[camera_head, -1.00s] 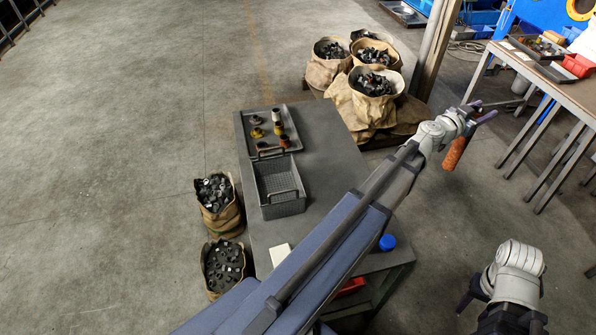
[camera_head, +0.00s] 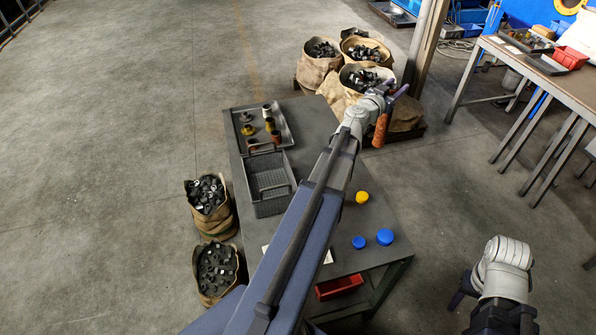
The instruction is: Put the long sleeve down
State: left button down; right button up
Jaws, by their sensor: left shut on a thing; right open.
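My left gripper (camera_head: 388,101) is shut on an orange-brown long sleeve (camera_head: 380,131). The sleeve hangs roughly upright, in the air in front of the far sacks, just past the right edge of the grey table (camera_head: 321,135). Its top end is hidden by the gripper. My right gripper (camera_head: 462,290) is low at the right, away from the table, open and apparently empty.
On the table are a grey tray (camera_head: 287,127) with several small fittings, a grey mesh basket (camera_head: 268,205), a yellow cap (camera_head: 362,197) and two blue caps (camera_head: 385,237). Sacks of parts stand left (camera_head: 210,220) and behind (camera_head: 318,68). A red bin (camera_head: 339,286) sits below.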

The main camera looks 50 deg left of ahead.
pick_arm(q)
jog(key=s+a+f+n+y+b, duration=0.1)
jog(key=s+a+f+y, duration=0.1)
jog(key=s+a, duration=0.35)
jog(key=s+a+f+n+y+b, duration=0.1)
jog(key=s+a+f+y+b, duration=0.1)
jog(key=a, duration=0.6)
notch_tip(320, 180, down, 10)
jog(key=b, duration=1)
jog(key=shift+r+g, duration=0.2)
jog(key=shift+g, duration=0.2)
jog(key=shift+f, duration=0.15)
jog(key=shift+c, duration=1.8)
grip_release()
